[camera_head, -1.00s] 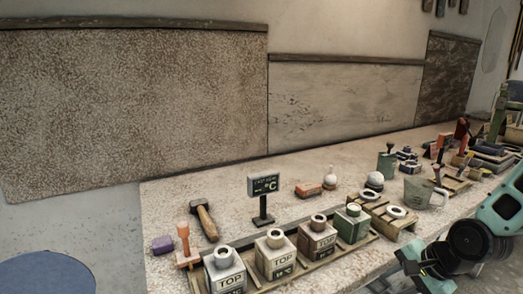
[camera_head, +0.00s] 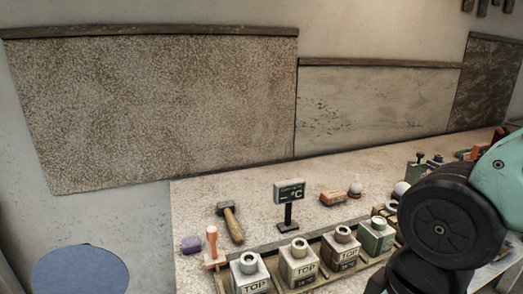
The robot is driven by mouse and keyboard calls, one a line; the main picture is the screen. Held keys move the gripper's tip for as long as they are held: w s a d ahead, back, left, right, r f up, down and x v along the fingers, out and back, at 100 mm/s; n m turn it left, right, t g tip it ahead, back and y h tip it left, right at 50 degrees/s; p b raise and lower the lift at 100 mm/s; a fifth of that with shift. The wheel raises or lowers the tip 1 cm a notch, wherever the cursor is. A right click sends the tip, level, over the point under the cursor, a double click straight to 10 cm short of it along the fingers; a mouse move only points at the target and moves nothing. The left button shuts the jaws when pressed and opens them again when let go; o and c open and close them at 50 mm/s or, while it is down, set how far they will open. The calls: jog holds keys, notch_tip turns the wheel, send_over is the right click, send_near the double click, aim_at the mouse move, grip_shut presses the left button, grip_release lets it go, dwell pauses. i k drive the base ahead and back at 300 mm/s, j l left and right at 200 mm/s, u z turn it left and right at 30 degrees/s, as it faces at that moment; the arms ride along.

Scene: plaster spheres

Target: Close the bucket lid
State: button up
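A flat blue round surface (camera_head: 80,272) shows at the bottom left, beside the bench and cut by the lower picture edge. I cannot tell whether it is the bucket lid, and no bucket body shows. My arm, with black and teal links, fills the lower right and covers part of the bench. My gripper is not in view.
A speckled bench (camera_head: 195,205) runs along the wall. It holds a hammer (camera_head: 232,225), a °C sign (camera_head: 289,195), a purple block (camera_head: 191,245), an orange stamp-like tool (camera_head: 213,250) and several square bottles in a wooden rack.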

aim_at(83, 269)
jog(key=u, duration=1.75)
jog(key=i+j+u, duration=0.1)
jog(key=i+u, duration=0.55)
jog(key=i+j, duration=0.05)
